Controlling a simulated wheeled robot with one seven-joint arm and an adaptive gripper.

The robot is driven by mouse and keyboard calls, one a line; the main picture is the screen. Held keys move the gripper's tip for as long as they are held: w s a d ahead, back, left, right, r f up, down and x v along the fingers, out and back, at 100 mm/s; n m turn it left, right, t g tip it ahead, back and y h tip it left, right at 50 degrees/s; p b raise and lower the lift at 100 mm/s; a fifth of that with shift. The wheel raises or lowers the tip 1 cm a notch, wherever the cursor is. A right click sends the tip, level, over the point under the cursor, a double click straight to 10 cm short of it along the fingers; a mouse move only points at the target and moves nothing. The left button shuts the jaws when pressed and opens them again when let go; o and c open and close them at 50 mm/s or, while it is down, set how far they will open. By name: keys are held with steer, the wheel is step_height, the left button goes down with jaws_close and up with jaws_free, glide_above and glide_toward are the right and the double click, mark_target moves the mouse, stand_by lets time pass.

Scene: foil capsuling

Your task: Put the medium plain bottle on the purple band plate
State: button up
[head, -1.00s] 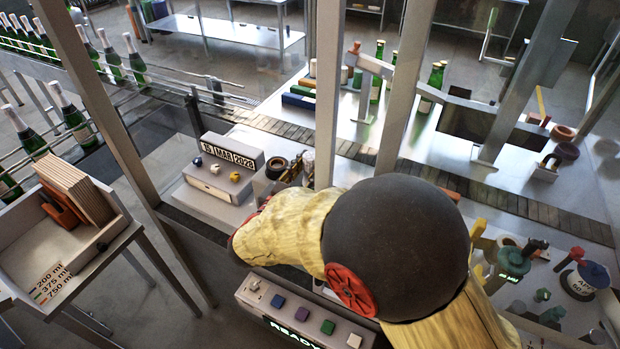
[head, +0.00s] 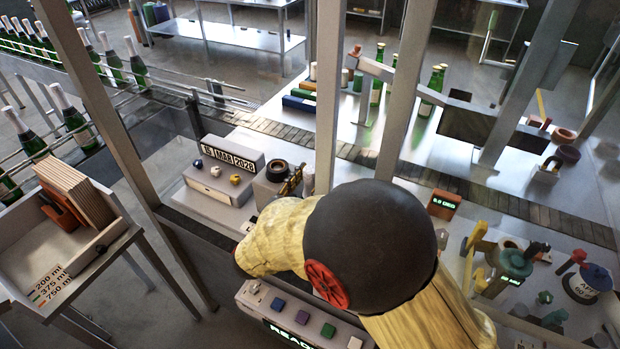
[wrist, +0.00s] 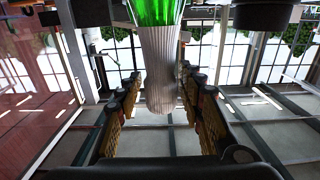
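In the wrist view, a green glass bottle (wrist: 156,12) with a pleated silver neck sleeve (wrist: 159,70) extends between the two fingers of my gripper (wrist: 160,84). Dark gaps show on both sides of the sleeve, so the fingers look apart from it. I cannot tell this bottle's size. In the head view, my yellow arm and its dark round joint cover most of the near middle, and my gripper is not clearly seen. Several green bottles (head: 432,88) stand on the far bench. I cannot make out the purple band plate.
A date block (head: 229,155) stands on a pale box with knobs. A button panel reading READY (head: 290,315) is at the front. An orange-framed display (head: 444,203) and several stamp-like tools (head: 515,262) are right of my arm.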

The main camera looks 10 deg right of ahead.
steer(key=shift+o, duration=0.5)
steer(key=shift+r, duration=0.15)
steer(key=v, duration=1.2)
steer(key=shift+p, duration=0.35)
steer(key=shift+a, duration=0.1)
